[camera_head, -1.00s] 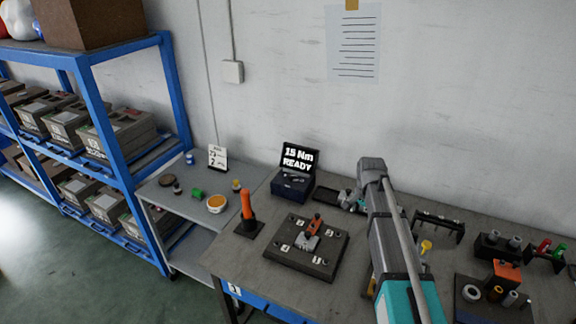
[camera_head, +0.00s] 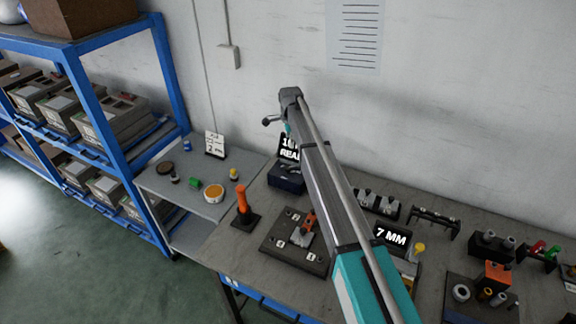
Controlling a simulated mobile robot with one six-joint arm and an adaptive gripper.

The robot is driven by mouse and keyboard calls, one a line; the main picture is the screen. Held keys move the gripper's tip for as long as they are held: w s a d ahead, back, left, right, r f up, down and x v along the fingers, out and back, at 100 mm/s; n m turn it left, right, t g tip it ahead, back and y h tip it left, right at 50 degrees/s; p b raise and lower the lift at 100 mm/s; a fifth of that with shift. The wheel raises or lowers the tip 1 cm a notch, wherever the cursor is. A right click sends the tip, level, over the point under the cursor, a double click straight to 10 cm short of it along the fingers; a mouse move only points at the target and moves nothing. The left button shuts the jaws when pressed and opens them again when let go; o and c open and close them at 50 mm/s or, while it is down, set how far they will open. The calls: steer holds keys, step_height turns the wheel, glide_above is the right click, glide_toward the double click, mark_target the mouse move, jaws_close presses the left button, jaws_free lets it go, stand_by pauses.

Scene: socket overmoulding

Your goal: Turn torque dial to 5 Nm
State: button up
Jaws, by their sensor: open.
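The torque unit is a dark blue box (camera_head: 286,179) with a black display (camera_head: 288,148) standing up behind it, at the back left of the workbench. The display shows white text; my arm covers its right part, so I cannot read the full value. I cannot make out the torque dial. My arm reaches up over the bench, its end above the display. A small dark part sticks out to the left there. My gripper's fingers are hidden behind my arm.
An orange-handled tool (camera_head: 242,201) stands in a holder left of the dark fixture plate (camera_head: 272,246). A "7 MM" display (camera_head: 391,236) and small racks are right of my arm. A grey side table (camera_head: 165,210) and blue shelf (camera_head: 165,90) are at left.

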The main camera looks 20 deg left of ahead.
mark_target(289, 167)
steer(key=shift+s+a+f, duration=0.1)
steer(key=shift+s+a, duration=0.1)
steer(key=shift+a, duration=0.05)
steer(key=shift+f, duration=0.1)
step_height(289, 167, down, 14)
steer(key=b, duration=1.3)
steer(key=shift+r+b, duration=0.25)
steer(key=shift+b, duration=0.15)
steer(key=c, duration=1.1)
steer(key=shift+d, duration=0.2)
steer(key=shift+c, duration=0.3)
steer(key=shift+a, duration=0.15)
